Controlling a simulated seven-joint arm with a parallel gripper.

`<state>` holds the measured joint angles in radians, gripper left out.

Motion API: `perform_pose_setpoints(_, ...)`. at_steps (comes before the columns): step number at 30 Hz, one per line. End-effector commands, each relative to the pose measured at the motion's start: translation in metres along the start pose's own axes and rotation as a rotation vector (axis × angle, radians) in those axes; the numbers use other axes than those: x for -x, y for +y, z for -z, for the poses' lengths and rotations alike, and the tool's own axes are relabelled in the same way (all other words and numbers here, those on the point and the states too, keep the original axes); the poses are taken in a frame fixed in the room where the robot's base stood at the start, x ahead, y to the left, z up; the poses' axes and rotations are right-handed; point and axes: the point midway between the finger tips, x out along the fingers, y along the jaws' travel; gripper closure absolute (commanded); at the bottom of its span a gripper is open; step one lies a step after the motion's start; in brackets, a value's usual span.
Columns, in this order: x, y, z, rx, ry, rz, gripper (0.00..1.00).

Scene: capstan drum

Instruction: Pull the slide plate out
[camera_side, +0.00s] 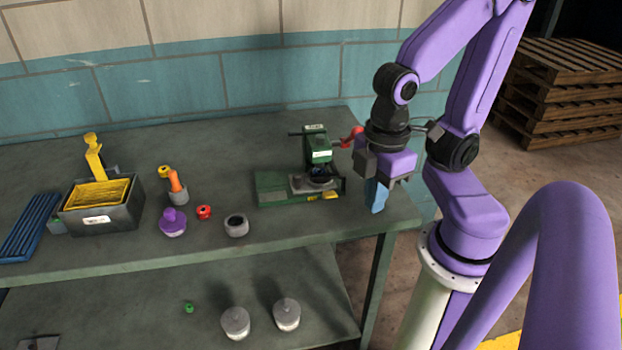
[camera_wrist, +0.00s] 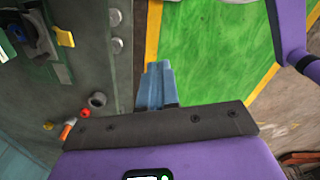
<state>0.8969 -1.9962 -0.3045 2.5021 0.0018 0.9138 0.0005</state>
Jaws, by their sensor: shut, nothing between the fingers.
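A green machine (camera_side: 285,188) with a dark round part and a red handle (camera_side: 350,137) stands on the bench near its right end. A small yellow tab (camera_side: 330,196) sticks out low at its front right; the tab also shows in the wrist view (camera_wrist: 64,38). I cannot tell the slide plate's outline apart from the machine's base. My gripper (camera_side: 378,208) points down to the right of the machine, apart from it, near the bench's right edge. Its blue fingers are shut and empty; they also show in the wrist view (camera_wrist: 157,68).
A grey ring (camera_side: 236,225), a red ring (camera_side: 204,212), a purple knob (camera_side: 173,222) and a cup with an orange handle (camera_side: 177,188) stand left of the machine. A dark bin (camera_side: 105,214) with yellow contents is farther left. Bare bench lies in front of the machine.

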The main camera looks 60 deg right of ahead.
Motion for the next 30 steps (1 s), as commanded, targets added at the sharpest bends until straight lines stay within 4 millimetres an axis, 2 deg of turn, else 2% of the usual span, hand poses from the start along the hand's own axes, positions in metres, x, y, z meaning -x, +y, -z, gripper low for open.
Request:
perform_pose_setpoints(1,0.000,0.000,0.000,-0.001,0.000,0.000,0.84)
perform_pose_setpoints(3,0.001,0.002,0.003,-0.011,-0.004,0.000,0.65)
perform_pose_setpoints(7,0.007,0.016,0.018,-0.071,-0.027,-0.002,0.65)
perform_pose_setpoints(11,0.016,0.044,0.043,-0.183,-0.069,-0.001,0.65)
perform_pose_setpoints(15,0.025,0.084,0.067,-0.318,-0.121,0.008,0.65)
perform_pose_setpoints(21,0.033,0.148,0.089,-0.508,-0.193,0.032,0.65)
perform_pose_setpoints(25,0.035,0.193,0.093,-0.632,-0.236,0.055,0.65)
perform_pose_setpoints(30,0.035,0.252,0.087,-0.793,-0.292,0.096,0.65)
